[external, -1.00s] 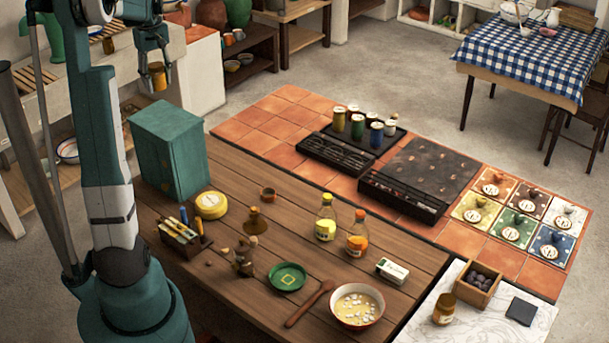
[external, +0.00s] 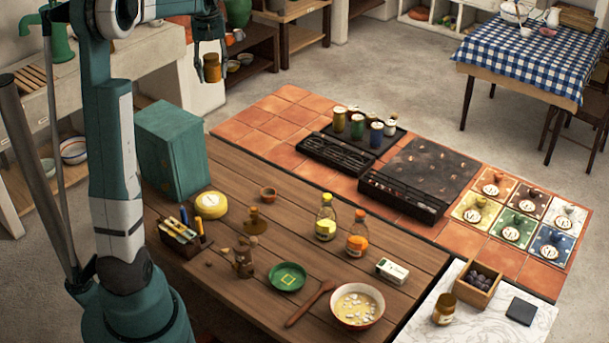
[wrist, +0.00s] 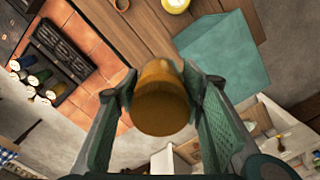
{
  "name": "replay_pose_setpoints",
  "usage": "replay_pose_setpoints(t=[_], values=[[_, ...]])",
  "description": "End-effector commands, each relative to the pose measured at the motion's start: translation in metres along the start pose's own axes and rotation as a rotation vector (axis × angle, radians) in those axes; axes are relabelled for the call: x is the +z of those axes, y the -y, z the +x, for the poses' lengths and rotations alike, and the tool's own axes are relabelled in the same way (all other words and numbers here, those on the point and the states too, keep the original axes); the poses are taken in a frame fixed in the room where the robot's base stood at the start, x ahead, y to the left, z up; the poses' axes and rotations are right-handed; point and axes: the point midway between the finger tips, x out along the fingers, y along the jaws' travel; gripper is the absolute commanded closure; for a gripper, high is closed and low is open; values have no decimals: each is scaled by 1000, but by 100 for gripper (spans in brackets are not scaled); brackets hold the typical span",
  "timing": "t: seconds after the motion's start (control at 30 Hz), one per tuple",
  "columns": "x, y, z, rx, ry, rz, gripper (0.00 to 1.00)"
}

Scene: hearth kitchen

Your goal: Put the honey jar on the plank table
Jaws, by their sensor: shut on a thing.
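My gripper (external: 210,62) is shut on the honey jar (external: 212,69), an amber jar. It holds the jar in the air at the top of the external view, above and behind the green box. In the wrist view the jar (wrist: 161,99) sits between the two finger pads, its amber end facing the camera. The plank table (external: 235,200) is the brown wooden surface in the lower middle of the external view. Its planks (wrist: 150,30) also show at the top of the wrist view. The jar is well apart from the table.
A green box (external: 175,150) stands at the plank table's back left. A yellow round tin (external: 211,205), two bottles (external: 326,222), a bowl (external: 357,306) and a green dish (external: 287,277) stand on the table. Another amber jar (external: 444,308) is on the marble surface. Bare planks show at the table's far edge.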

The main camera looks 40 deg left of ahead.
Motion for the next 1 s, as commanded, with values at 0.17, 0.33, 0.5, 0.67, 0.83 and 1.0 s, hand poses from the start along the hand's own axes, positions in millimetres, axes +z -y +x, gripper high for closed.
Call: replay_pose_setpoints(t=[0.17, 0.33, 0.5, 0.67, 0.83, 1.0], values=[[17, -47, 1, 0, 0, 115, 82], [36, -89, 1, 0, 0, 221, 82], [56, -130, 1, 0, 0, 329, 82], [78, -167, 1, 0, 0, 429, 82], [104, -205, 1, 0, 0, 536, 82], [124, -232, 0, 0, 0, 616, 82]])
